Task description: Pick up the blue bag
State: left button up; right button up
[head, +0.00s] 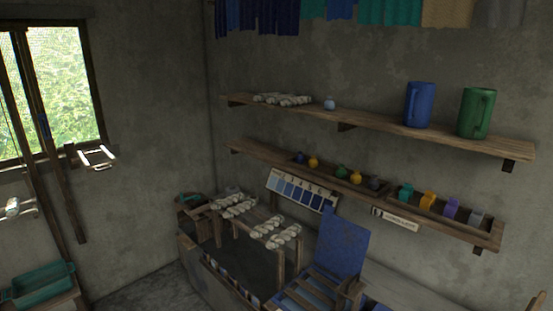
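I cannot make out a clear blue bag in the head view. A flat blue piece with a worn, patchy surface (341,243) stands upright at the back of a slatted wooden seat; I cannot tell if it is cloth, a bag or a board. A blue jug (418,105) stands on the upper shelf. Blue hanging cloth (270,17) shows at the top edge. Neither of my grippers can be made out in this view.
A green jug (476,113) shares the upper shelf (380,125). The lower shelf (268,155) holds small coloured pots. White skeins (275,232) lie on a wooden rack. A teal tub (38,285) sits at lower left. Wooden posts (48,140) cross the window.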

aim_at(300, 159)
jog(key=u, duration=0.8)
jog(key=i, duration=1)
jog(key=u, duration=0.8)
jog(key=i, duration=1.35)
jog(key=z, duration=0.2)
